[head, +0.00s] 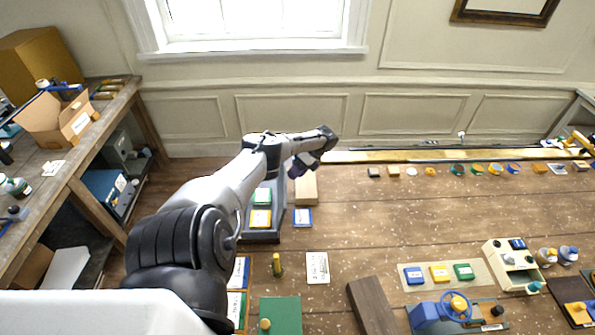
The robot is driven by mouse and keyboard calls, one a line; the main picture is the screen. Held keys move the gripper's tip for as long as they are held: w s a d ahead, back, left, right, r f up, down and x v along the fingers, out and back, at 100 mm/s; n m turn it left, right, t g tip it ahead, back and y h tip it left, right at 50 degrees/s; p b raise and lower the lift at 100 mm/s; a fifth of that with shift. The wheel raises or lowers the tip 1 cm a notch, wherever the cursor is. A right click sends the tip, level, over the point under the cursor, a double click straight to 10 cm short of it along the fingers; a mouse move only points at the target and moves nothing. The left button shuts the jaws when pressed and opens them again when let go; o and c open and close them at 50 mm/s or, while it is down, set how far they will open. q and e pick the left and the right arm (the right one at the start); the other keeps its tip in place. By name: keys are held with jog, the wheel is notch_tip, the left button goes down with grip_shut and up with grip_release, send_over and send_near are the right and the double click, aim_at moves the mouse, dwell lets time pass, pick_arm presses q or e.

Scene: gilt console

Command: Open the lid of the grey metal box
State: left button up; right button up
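My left arm reaches in from the left across the table. Its dark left gripper (301,168) is near the far edge, just above a tan wooden block (306,190) in the picture. The fingers are small and dark, so their opening is unclear. A dark grey, tray-like thing (262,238) stands partly behind my arm, with a green block (262,197) and a yellow block (261,219) on it. I cannot tell whether it is the grey metal box; no lid is clearly visible. My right gripper is out of view.
A blue-and-white block (302,217) and a white card (317,268) lie nearby. A dark brown board (371,306), a blue wheel device (440,312) and a cream box (511,267) stand at front right. The middle right of the table is mostly clear. A wooden workbench (68,172) is at left.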

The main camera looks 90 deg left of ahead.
pick_arm(q)
jog(key=shift+r, duration=0.1)
dwell(0.3)
jog(key=shift+w, duration=0.1)
jog(key=b+v, duration=0.4)
jog(key=v, duration=0.9)
jog(key=shift+w+r, duration=0.15)
jog(key=shift+r, duration=0.1)
dwell(1.0)
